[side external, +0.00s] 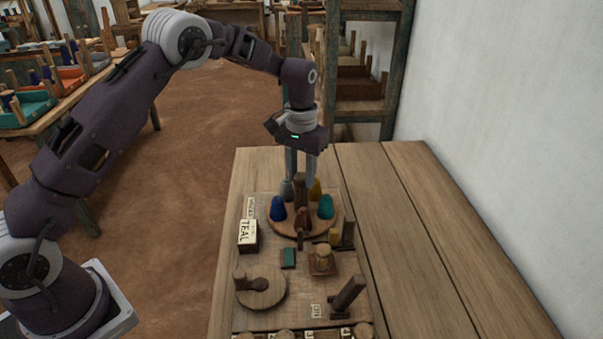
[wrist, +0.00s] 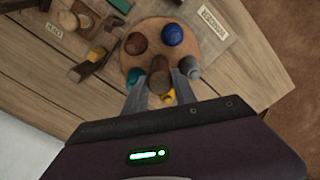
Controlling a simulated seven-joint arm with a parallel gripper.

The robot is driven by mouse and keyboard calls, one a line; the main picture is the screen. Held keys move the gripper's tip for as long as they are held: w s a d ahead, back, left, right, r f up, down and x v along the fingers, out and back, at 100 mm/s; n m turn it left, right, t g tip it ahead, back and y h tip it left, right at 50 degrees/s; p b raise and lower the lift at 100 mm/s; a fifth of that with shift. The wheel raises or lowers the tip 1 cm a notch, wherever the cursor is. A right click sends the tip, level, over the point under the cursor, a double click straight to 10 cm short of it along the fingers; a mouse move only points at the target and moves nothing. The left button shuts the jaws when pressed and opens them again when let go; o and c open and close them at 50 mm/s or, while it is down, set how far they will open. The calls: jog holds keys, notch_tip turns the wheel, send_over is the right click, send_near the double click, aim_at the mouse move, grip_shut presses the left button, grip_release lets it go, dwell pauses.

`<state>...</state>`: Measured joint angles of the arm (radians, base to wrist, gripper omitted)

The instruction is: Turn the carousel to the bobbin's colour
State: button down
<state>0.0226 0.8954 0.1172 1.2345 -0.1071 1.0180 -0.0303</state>
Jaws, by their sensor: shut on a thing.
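The round wooden carousel (side external: 291,229) stands on the board, and it also shows in the wrist view (wrist: 155,27). It carries a blue cone (side external: 278,208), a teal cone (side external: 325,207), a rust-brown cone (side external: 303,218), a yellow cone (side external: 315,186) and a grey cone (side external: 286,190). A dark wooden post (wrist: 159,68) rises from its middle. My gripper (side external: 301,178) points down over the carousel, its fingers (wrist: 160,80) shut on this post. A block with a "TEAL" card (side external: 247,234) stands left of the carousel. I cannot tell for certain which piece is the bobbin.
A small teal block (side external: 289,258), a pale knob on a square wooden base (side external: 321,262), a round disc with a peg (side external: 260,290) and a tilted dark lever (side external: 348,297) lie nearer the camera. A dark upright (side external: 348,235) stands close right of the carousel. The table's right side (side external: 430,230) is clear.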

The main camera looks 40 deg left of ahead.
jog(key=m, duration=0.6)
jog(key=shift+m, duration=0.4)
jog(key=m, duration=0.3)
jog(key=shift+m, duration=0.3)
jog(key=shift+r+m, duration=0.1)
jog(key=shift+m, duration=1.6)
jog(key=c, duration=1)
grip_release()
